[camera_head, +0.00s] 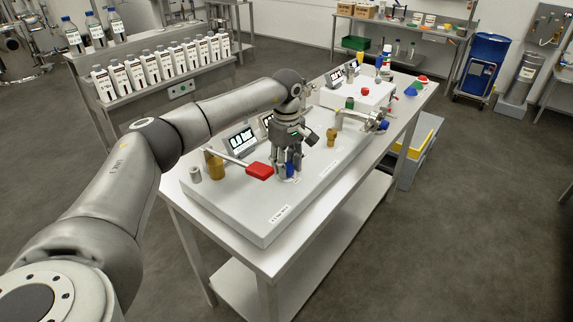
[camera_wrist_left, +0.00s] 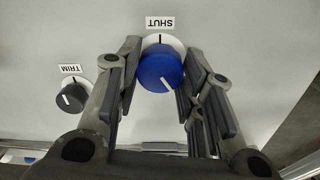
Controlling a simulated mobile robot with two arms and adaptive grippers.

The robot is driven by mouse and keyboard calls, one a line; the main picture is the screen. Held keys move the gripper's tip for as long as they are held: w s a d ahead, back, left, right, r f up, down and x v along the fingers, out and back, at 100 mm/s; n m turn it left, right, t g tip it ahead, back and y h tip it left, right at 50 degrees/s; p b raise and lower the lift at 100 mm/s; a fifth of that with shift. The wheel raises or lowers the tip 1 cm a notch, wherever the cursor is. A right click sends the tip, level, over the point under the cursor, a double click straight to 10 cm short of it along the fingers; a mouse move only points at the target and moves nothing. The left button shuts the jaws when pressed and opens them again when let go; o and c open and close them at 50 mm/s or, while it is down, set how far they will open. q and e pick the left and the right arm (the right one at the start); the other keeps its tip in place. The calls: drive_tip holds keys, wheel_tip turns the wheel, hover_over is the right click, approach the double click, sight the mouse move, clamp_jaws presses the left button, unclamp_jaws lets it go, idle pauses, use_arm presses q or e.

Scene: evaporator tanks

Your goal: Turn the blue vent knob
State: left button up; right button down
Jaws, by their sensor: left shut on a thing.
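The blue vent knob (camera_wrist_left: 160,70) sits on a white panel (camera_head: 285,205), with a white dial edge around it. A label reading "SHUT" (camera_wrist_left: 153,24) is above it in the wrist view. The white line on the knob's face points down and to the right, away from that label. My left gripper (camera_head: 287,172) points down over the panel. Its two fingers stand on either side of the knob and are closed on it. In the head view a bit of the blue knob (camera_head: 290,169) shows between the fingers. My right gripper is not in view.
A small dark knob labelled "TRIM" (camera_wrist_left: 70,97) is beside the left finger. A red-handled lever (camera_head: 259,171) lies close to the gripper. A brass fitting (camera_head: 331,137) and pipework (camera_head: 375,123) stand further back. The panel's front part is clear.

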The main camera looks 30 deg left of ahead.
use_arm(q)
drive_tip(key=m, duration=0.6)
drive_tip(key=shift+r, duration=0.1)
drive_tip(key=shift+m, duration=0.4)
drive_tip(key=o, duration=1)
drive_tip(key=shift+o, duration=0.2)
wheel_tip(320, 180, up, 12)
idle(0.5)
